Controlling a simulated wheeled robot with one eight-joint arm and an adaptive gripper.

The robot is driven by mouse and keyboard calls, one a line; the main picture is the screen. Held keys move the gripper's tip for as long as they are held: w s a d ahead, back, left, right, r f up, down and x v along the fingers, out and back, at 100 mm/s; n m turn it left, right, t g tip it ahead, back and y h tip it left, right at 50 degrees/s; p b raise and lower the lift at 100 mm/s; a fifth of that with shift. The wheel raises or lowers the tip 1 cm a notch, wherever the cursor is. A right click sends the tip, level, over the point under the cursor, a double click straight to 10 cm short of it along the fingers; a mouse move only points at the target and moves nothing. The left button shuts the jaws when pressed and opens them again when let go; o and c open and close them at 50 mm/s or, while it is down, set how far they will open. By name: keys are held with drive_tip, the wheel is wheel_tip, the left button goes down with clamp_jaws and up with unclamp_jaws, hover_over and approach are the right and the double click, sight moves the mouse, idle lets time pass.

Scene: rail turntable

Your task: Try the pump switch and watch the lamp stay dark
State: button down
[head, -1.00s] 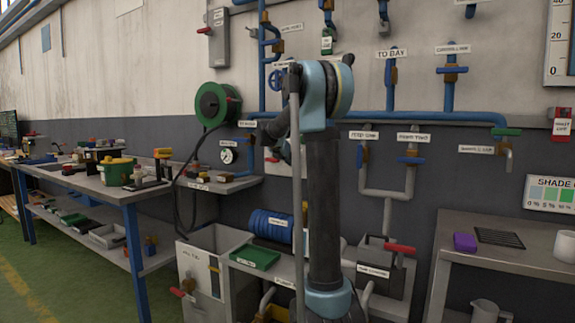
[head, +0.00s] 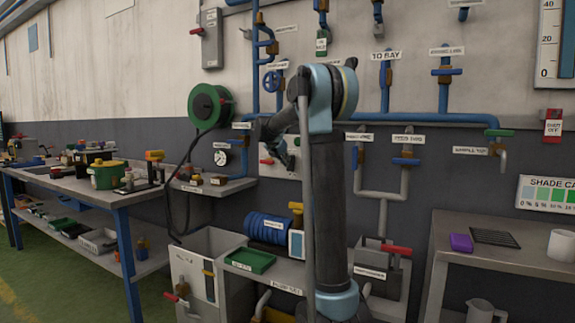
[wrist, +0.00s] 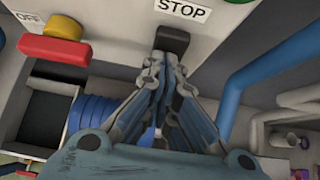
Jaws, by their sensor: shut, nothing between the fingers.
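In the wrist view a pale panel (wrist: 115,32) fills the top, with a STOP label (wrist: 183,9) and an OFF label (wrist: 30,17). A red lever (wrist: 52,50) with a round yellow part (wrist: 63,27) sits below the OFF label. My gripper (wrist: 165,55) is shut and empty. Its tips meet at a dark block (wrist: 173,40) just under the STOP label; I cannot tell whether they touch it. In the head view my arm hides much of this panel (head: 268,170), and my gripper (head: 284,152) is in front of it. I cannot make out a lit lamp.
Pipes with valves run along the wall. A green hose reel (head: 209,105) hangs left of the panel. A blue hose coil (head: 267,227) and a green tray (head: 250,260) are below it. A workbench (head: 125,194) stands left, a grey table (head: 450,228) right.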

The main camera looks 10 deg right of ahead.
drive_tip(key=shift+r, duration=0.7)
drive_tip(key=shift+s+a, duration=0.1)
drive_tip(key=r+v, duration=0.1)
drive_tip(key=v, duration=1.1)
drive_tip(key=shift+r, duration=0.2)
